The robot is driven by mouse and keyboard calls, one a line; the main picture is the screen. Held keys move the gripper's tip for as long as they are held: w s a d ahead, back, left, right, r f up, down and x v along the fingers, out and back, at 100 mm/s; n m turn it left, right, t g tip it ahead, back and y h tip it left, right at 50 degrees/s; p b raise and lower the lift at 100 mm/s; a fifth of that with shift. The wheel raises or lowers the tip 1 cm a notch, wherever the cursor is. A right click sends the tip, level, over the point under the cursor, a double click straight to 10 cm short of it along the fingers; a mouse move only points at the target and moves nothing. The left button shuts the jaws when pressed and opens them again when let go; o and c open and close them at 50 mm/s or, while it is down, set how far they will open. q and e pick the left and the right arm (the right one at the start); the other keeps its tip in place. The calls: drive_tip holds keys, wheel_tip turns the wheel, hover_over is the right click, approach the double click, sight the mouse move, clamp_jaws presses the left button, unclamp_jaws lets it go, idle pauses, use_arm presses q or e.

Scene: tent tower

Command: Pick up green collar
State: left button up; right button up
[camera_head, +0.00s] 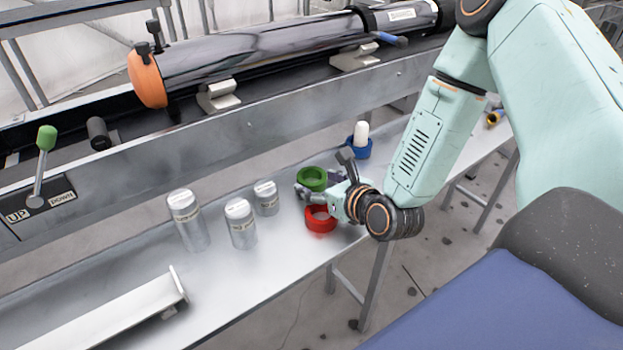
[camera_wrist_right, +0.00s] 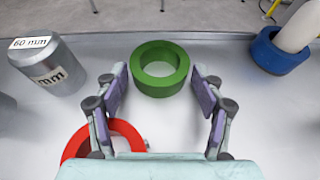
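The green collar (camera_head: 312,179) is a thick ring lying flat on the metal table. In the right wrist view the green collar (camera_wrist_right: 160,84) sits just beyond and between the fingertips, with its hole visible. My right gripper (camera_wrist_right: 161,92) is open and empty, one finger toward each side of the collar. In the head view my right gripper (camera_head: 322,190) is low over the table beside the collar, partly hidden by its own wrist. My left gripper is not in view.
A red collar (camera_head: 320,219) lies close under my right gripper. A blue collar (camera_head: 358,147) with a white cylinder (camera_head: 361,133) in it stands behind. Several metal cylinders (camera_head: 241,224) stand to the left. A white channel (camera_head: 110,318) lies at the front left of the table (camera_head: 270,275).

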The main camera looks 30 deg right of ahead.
drive_tip(key=c, duration=0.9)
